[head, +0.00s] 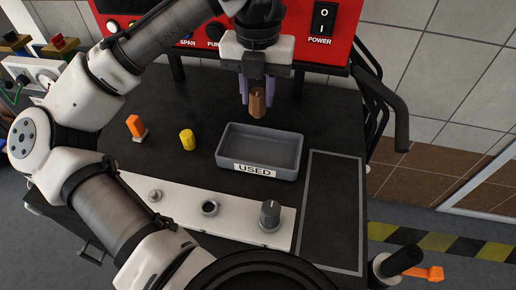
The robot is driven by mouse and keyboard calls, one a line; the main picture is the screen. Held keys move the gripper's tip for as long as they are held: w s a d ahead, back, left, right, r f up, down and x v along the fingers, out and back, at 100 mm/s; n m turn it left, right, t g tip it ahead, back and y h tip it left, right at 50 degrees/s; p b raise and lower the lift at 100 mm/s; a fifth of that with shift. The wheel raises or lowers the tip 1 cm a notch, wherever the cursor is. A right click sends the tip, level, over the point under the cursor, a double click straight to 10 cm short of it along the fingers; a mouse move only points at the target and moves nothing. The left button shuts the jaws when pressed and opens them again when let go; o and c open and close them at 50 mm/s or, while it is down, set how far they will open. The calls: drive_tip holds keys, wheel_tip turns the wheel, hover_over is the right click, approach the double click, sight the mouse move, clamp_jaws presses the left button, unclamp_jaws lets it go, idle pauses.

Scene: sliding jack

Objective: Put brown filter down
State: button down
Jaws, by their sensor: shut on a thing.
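The brown filter (258,103) is a small brown piece held between the fingers of my gripper (257,96). My gripper is shut on it and points down. In the head view it shows above the back part of the grey tray (228,160) labelled USED, with the filter's lower end apart from the tray. The tray looks empty. How high the filter is above the tray or table is hard to tell from this one view.
A yellow cylinder (187,139) and an orange piece (136,126) stand left of the tray. In front is a white strip (180,207) with several fittings, including a grey knob (270,215). An outlined black area (333,210) at right is clear. A red machine (310,55) stands behind.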

sight(257, 109)
wheel_tip(257, 109, down, 16)
drive_tip(key=shift+f, duration=0.1)
idle(0.4)
drive_tip(key=shift+f, duration=0.1)
drive_tip(key=c, duration=1.1)
unclamp_jaws()
wheel_tip(257, 109, up, 12)
drive_tip(key=shift+r, duration=0.2)
drive_tip(key=shift+f, duration=0.1)
